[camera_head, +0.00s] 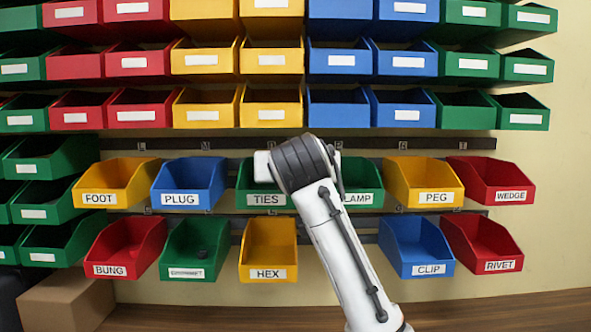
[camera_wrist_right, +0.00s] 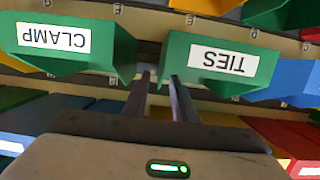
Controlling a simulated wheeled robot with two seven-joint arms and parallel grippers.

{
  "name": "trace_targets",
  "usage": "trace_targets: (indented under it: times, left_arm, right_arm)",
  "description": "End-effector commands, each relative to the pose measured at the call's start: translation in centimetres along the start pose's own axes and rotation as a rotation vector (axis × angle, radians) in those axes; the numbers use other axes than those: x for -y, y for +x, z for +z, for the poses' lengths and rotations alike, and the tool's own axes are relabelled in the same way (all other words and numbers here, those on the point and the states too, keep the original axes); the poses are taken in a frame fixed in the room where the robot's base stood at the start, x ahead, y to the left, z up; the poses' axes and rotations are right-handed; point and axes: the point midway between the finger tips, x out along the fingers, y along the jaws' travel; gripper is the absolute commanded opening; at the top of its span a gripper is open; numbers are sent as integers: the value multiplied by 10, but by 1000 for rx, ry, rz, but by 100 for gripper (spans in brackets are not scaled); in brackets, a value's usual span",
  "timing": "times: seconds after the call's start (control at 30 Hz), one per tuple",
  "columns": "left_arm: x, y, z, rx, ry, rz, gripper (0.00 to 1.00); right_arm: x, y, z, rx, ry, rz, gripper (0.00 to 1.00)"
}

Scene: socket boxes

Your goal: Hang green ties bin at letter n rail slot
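The green TIES bin (camera_head: 266,199) hangs in the middle row between the blue PLUG bin and the green CLAMP bin (camera_head: 361,199). My right arm covers part of both in the head view. In the upside-down right wrist view, the TIES bin (camera_wrist_right: 217,61) is at right and the CLAMP bin (camera_wrist_right: 62,44) at left. My right gripper (camera_wrist_right: 159,82) has its fingers apart near the TIES bin's side edge. I cannot tell whether they touch it. The lower rail (camera_head: 303,221) has an open stretch between HEX and CLIP, partly behind my arm. I cannot make out a letter n there.
The yellow HEX bin (camera_head: 268,249) and blue CLIP bin (camera_head: 416,246) hang on the lower rail, with several other bins beside them. Yellow PEG (camera_head: 423,184) is right of CLAMP. Several stacked bins fill the upper rows. A cardboard box (camera_head: 66,300) stands at lower left.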

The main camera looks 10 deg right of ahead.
Motion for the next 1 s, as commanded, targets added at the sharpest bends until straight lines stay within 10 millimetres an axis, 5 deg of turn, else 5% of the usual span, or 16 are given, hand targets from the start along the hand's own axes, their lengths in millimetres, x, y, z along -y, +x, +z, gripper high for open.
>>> trace_targets:
  times: [0.5, 1.0]
  left_arm:
    - [3, 10, 15, 13, 3, -4, 31]
    - [2, 10, 14, 11, 4, -2, 31]
  right_arm:
    - [0, -92, 0, -3, 1, -1, 25]
    - [0, -104, 0, -1, 0, 0, 25]
